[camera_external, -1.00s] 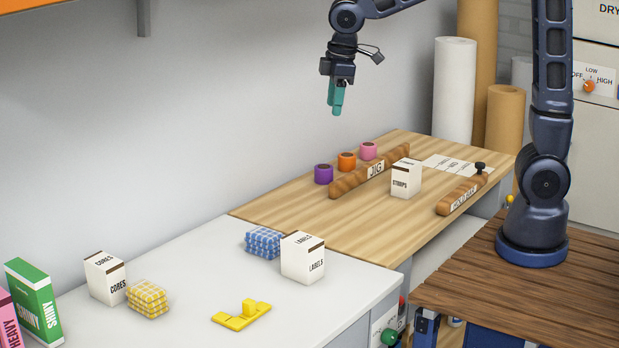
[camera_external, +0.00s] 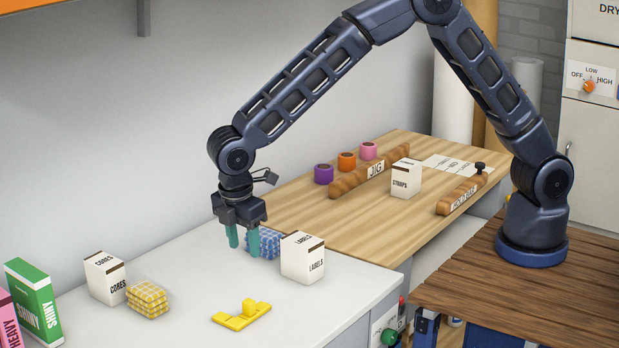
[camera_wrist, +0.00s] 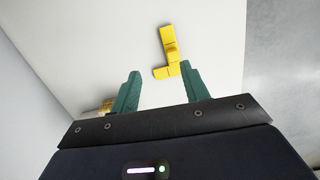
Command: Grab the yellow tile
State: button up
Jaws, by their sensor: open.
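The yellow tile (camera_external: 241,315) lies on the white counter near its front edge. It is a flat piece with a raised block on it. It also shows in the wrist view (camera_wrist: 169,48), ahead of the fingers and nearer the right one. My gripper (camera_external: 243,244) is open and empty, with teal fingers pointing down. It is above the counter, behind the tile, in front of a blue checked stack (camera_external: 265,241) that it partly hides. In the wrist view my gripper (camera_wrist: 160,80) has its fingers apart with nothing between them.
A white LABELS box (camera_external: 303,258) stands right of my gripper. A CORES box (camera_external: 105,278) and a yellow checked stack (camera_external: 147,298) stand to the left. A green box (camera_external: 35,303) is at far left. The white counter (camera_external: 200,278) around the tile is clear.

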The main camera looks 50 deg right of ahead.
aim_at(248, 301)
jog(key=shift+n, duration=0.4)
jog(key=shift+s+a+f, duration=0.25)
jog(key=shift+s+f, duration=0.05)
jog(key=shift+f, duration=2)
jog(key=shift+s+a+f, duration=0.25)
jog(key=shift+s+f, duration=0.05)
jog(key=shift+f, duration=2)
jog(key=shift+s+a+f, duration=0.25)
jog(key=shift+s+f, duration=0.05)
jog(key=shift+f, duration=2)
grip_shut()
